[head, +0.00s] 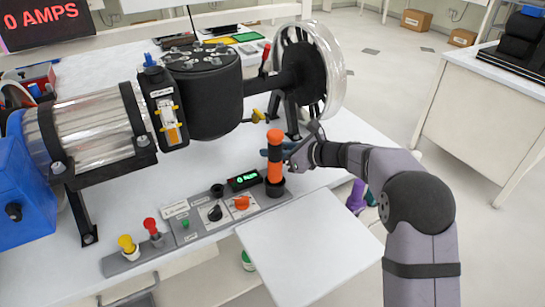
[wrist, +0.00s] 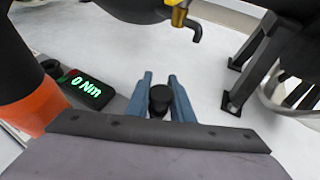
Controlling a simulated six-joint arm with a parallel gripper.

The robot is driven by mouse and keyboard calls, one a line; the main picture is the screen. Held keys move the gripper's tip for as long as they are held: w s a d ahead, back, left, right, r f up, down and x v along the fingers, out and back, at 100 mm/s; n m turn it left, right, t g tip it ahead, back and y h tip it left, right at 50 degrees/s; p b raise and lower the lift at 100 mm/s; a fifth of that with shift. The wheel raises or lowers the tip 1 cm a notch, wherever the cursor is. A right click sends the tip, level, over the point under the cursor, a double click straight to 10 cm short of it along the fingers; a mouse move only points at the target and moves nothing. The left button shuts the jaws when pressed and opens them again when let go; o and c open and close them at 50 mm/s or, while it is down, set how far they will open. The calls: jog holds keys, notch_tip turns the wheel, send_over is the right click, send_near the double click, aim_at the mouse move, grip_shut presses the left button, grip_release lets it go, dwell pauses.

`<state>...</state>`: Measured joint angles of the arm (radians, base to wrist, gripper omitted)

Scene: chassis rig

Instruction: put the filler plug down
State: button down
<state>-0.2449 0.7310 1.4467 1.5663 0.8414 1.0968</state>
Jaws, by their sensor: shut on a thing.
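My gripper (wrist: 160,85) is shut on a small dark plug with a round black head, the filler plug (wrist: 159,98), which sits between its two blue fingers in the wrist view. In the head view my gripper (head: 272,153) is beside and partly behind an upright orange and black handle (head: 275,150). The plug is hidden there. The white bench top shows beyond the fingers in the wrist view; I cannot tell how high the plug is above it.
The handle (wrist: 30,95) stands close on the left in the wrist view, with a green "0 Nm" display (wrist: 86,88) beside it. A brass tap (wrist: 180,16) hangs ahead. A dark stand (wrist: 250,65) and clear wheel (head: 332,70) are to the right. A bare white panel (head: 310,245) lies in front.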

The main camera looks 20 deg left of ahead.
jog(key=shift+w+a+f, duration=0.15)
jog(key=shift+f, duration=1.05)
jog(key=shift+f, duration=0.2)
jog(key=c, duration=1.6)
grip_release()
jog(key=shift+r, duration=0.1)
jog(key=shift+o, duration=0.2)
jog(key=shift+r, duration=0.2)
jog(key=v, duration=1.2)
